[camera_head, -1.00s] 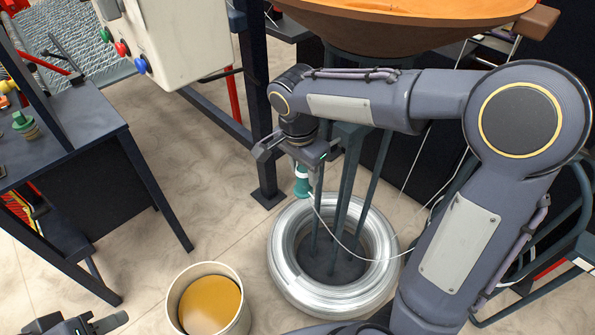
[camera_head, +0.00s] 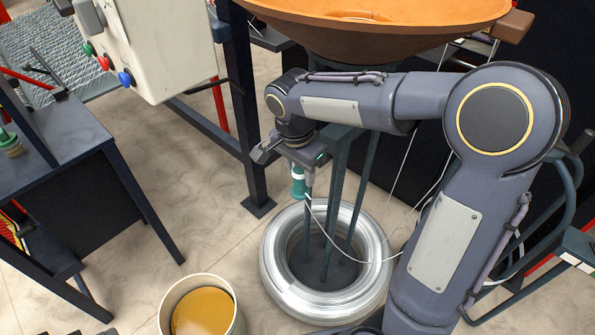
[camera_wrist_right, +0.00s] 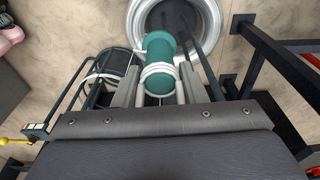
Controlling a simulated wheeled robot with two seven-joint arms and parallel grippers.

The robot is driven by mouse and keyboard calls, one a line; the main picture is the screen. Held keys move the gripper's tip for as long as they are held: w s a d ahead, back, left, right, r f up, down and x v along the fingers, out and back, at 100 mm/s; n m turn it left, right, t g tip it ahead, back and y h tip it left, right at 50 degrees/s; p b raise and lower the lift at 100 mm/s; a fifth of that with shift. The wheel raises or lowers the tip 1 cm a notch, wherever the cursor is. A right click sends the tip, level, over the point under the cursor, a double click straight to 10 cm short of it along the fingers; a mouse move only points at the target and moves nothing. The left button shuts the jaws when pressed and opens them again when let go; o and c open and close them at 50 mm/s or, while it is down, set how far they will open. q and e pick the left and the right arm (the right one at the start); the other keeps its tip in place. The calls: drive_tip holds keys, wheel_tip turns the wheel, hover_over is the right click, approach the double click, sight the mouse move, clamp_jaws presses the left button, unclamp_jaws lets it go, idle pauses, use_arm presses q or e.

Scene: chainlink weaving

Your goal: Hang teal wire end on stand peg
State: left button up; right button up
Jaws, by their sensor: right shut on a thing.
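The teal wire end (camera_head: 298,183) is a short teal sleeve with white wire wound around it. The right wrist view shows the teal wire end (camera_wrist_right: 160,60) between the two fingers (camera_wrist_right: 158,88). A thin white wire (camera_head: 345,250) sags from it to the right, towards my right arm. The dark stand (camera_head: 335,190) rises from inside the coil, just right of the gripper; I cannot make out its peg. Only a sliver of my left gripper (camera_head: 78,333) shows at the bottom edge.
A silvery wire coil (camera_head: 285,285) lies on the floor around the stand's legs. A bucket with yellow contents (camera_head: 165,312) stands to its left. A wide orange bowl (camera_head: 390,22) overhangs at the top.

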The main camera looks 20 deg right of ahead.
drive_tip(key=shift+w+d, duration=0.15)
drive_tip(key=shift+d, duration=0.1)
idle(0.9)
drive_tip(key=shift+w+d+p, duration=0.15)
drive_tip(key=shift+w+d, duration=0.2)
drive_tip(key=shift+d, duration=0.55)
drive_tip(key=shift+w+d+p, duration=0.2)
drive_tip(key=shift+w+d, duration=0.2)
drive_tip(key=shift+d, duration=0.5)
drive_tip(key=shift+w+d+p, duration=0.15)
drive_tip(key=shift+w+d, duration=0.2)
drive_tip(key=shift+d, duration=0.55)
drive_tip(key=shift+f, duration=0.15)
drive_tip(key=shift+f+b, duration=0.75)
drive_tip(key=o, duration=1.1)
